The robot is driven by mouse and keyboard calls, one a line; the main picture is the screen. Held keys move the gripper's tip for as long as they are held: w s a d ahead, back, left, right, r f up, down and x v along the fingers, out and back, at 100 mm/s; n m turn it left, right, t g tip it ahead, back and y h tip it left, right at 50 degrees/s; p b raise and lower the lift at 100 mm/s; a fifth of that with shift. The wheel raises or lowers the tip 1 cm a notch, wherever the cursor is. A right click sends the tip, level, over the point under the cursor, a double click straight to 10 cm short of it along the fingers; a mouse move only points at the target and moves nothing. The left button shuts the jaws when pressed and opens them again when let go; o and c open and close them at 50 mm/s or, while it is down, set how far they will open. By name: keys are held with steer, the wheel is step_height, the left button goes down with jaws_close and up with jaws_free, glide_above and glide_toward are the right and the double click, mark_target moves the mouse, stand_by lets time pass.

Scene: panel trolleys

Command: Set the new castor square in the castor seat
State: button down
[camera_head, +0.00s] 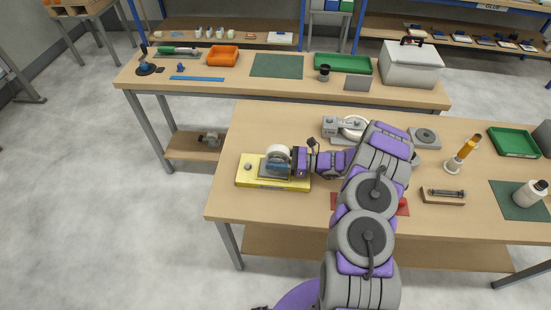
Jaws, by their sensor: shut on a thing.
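A castor with a white wheel (278,152) and a blue-grey body is at the left of the near table. It is at or just above a yellow block (245,180), which looks like the castor seat. My gripper (293,161) reaches in from the right and is shut on the castor. The fingertips are small and partly hidden. The castor covers the middle of the block, so I cannot tell whether it touches or sits square.
A second white-wheeled castor (354,124) lies on the table behind my arm. The front-left tabletop is clear.

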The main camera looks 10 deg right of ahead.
steer(key=shift+s+f, duration=0.1)
steer(key=shift+f, duration=0.15)
steer(key=c, duration=0.8)
jaws_free()
steer(key=shift+f, duration=0.1)
steer(key=o, duration=0.4)
steer(key=shift+s+a+f, duration=0.1)
steer(key=shift+s+f, duration=0.05)
steer(key=shift+r, duration=0.25)
steer(key=v, duration=0.4)
steer(key=p+v, duration=0.1)
steer(key=v, duration=0.3)
steer(key=r+p+v, duration=0.1)
steer(key=v, duration=0.3)
steer(key=shift+w+r, duration=0.1)
steer(key=shift+w, duration=0.15)
